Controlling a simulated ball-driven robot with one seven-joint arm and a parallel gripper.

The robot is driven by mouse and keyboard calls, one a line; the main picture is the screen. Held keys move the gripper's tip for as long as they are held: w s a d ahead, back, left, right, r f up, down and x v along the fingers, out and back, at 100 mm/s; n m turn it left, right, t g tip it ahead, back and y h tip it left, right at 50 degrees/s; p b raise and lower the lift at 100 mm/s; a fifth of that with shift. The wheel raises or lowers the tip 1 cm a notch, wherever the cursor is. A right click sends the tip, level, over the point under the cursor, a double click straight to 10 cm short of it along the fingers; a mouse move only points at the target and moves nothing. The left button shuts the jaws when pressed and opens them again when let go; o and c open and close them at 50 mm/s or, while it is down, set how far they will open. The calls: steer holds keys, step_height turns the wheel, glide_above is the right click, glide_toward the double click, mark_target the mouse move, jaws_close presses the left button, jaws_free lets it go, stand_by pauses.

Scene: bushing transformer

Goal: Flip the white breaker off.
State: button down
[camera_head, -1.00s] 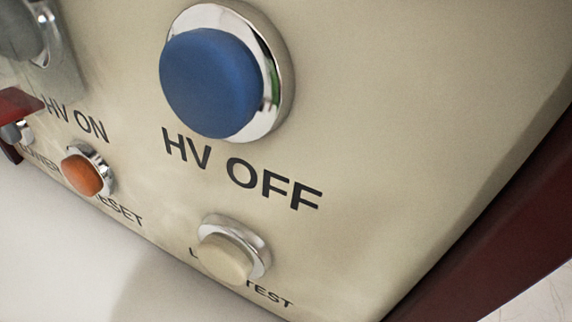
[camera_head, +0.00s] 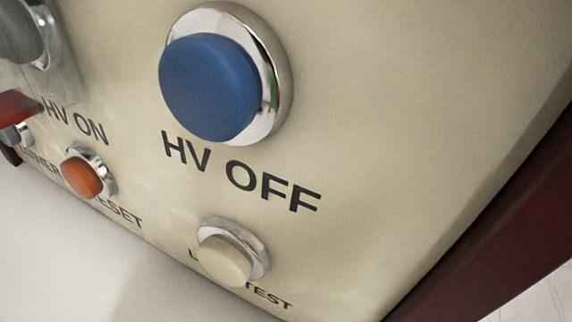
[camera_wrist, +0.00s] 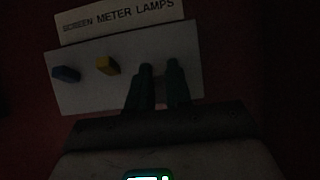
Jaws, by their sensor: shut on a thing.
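In the dim wrist view, a pale breaker plate (camera_wrist: 85,92) carries a blue breaker (camera_wrist: 66,74) at its left and a yellow breaker (camera_wrist: 107,65) near its middle. My gripper (camera_wrist: 161,70) is at the right part of the plate, its two dark fingers on either side of a pale piece, which appears to be the white breaker (camera_wrist: 160,84). The fingers are shut on it and hide most of it, so its tilt cannot be told. The head view shows neither my gripper nor the breakers.
A label reading "SCREEN METER LAMPS" (camera_wrist: 119,20) is above the plate on a dark red surface. The head view shows a beige panel with a blue HV OFF button (camera_head: 209,88), an orange button (camera_head: 82,177) and a cream button (camera_head: 225,259).

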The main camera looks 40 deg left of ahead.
steer(key=shift+f, duration=0.1)
steer(key=c, duration=1)
jaws_free()
steer(key=shift+c, duration=0.2)
steer(key=v, duration=1.1)
